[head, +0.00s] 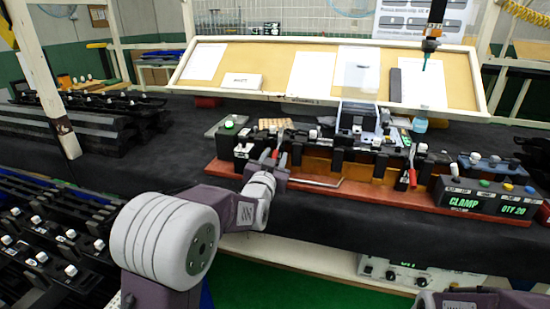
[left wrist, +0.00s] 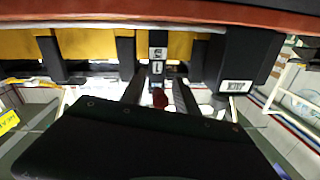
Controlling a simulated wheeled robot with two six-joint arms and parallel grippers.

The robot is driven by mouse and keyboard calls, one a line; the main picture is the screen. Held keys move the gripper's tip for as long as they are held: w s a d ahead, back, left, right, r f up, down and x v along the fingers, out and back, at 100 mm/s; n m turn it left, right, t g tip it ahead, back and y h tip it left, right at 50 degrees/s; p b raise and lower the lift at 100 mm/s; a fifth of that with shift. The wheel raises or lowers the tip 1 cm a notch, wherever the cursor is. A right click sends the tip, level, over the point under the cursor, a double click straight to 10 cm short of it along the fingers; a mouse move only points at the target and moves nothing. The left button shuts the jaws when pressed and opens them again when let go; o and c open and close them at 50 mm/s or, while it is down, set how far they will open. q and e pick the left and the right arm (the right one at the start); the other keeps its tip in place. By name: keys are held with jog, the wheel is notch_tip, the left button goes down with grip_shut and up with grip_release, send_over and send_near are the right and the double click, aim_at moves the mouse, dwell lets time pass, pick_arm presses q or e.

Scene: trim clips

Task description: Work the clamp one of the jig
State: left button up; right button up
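The jig (head: 330,185) is a long red-brown base on the bench, carrying a black trim strip with yellow-orange parts behind it. Two red-handled clamps stand on it: one at the left (head: 281,138) and one further right (head: 412,155). My left gripper (head: 279,160) is at the front of the left clamp. In the left wrist view, the fingers of my left gripper (left wrist: 159,92) are apart, with a small red clamp part (left wrist: 159,98) between them and gaps on both sides. The clamp's lower part is hidden by my gripper. My right gripper is out of view.
A box reading CLAMP, QTY 20 (head: 487,200) stands at the jig's right end. A blue-grey bin (head: 358,117) is behind the jig. Black trim strips lie on racks at the left (head: 50,245). A sloped board with papers (head: 270,68) stands behind.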

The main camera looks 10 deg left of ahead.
pick_arm(q)
grip_shut()
dwell(1.4)
